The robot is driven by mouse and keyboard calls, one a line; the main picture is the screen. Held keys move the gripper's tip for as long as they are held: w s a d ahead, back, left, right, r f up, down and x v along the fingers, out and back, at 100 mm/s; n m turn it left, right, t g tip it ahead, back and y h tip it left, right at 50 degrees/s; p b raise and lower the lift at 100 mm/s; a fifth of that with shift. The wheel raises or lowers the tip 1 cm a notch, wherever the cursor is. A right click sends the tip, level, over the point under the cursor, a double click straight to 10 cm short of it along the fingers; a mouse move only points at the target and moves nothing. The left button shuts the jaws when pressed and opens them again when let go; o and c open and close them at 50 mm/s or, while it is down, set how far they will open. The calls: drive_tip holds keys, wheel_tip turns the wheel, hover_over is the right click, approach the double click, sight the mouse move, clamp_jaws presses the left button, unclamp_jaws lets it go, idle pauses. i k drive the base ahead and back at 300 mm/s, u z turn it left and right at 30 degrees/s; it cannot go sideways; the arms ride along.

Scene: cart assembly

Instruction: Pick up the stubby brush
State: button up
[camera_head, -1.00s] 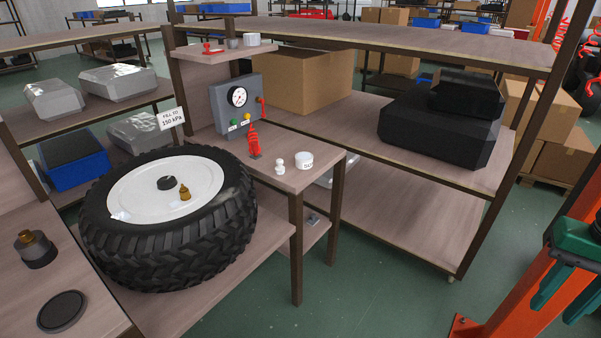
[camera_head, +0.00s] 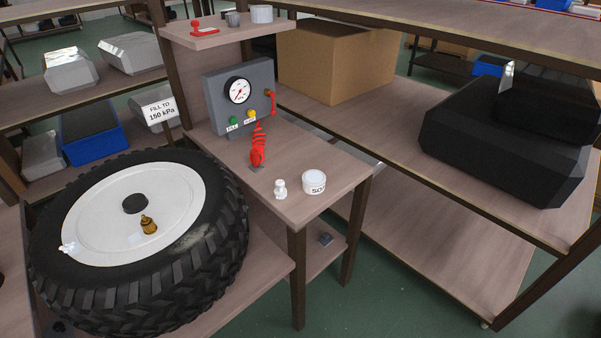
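A small white piece with a rounded knob on a wider foot (camera_head: 280,188) stands upright on the small side shelf, left of the white soap pot (camera_head: 314,182). It may be the stubby brush, but it is too small to tell. A small brass-coloured piece (camera_head: 148,226) stands on the white wheel disc, near a dark round cap (camera_head: 135,204). My gripper is not in view.
A big black tyre (camera_head: 200,270) lies flat at the left front. A cardboard box (camera_head: 335,60) and black cases (camera_head: 510,140) stand on the bench. Green floor (camera_head: 395,300) is clear in front.

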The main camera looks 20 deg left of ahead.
sight(280, 192)
drive_tip(key=u, duration=0.45)
drive_tip(key=i, duration=0.95)
drive_tip(key=u, duration=0.65)
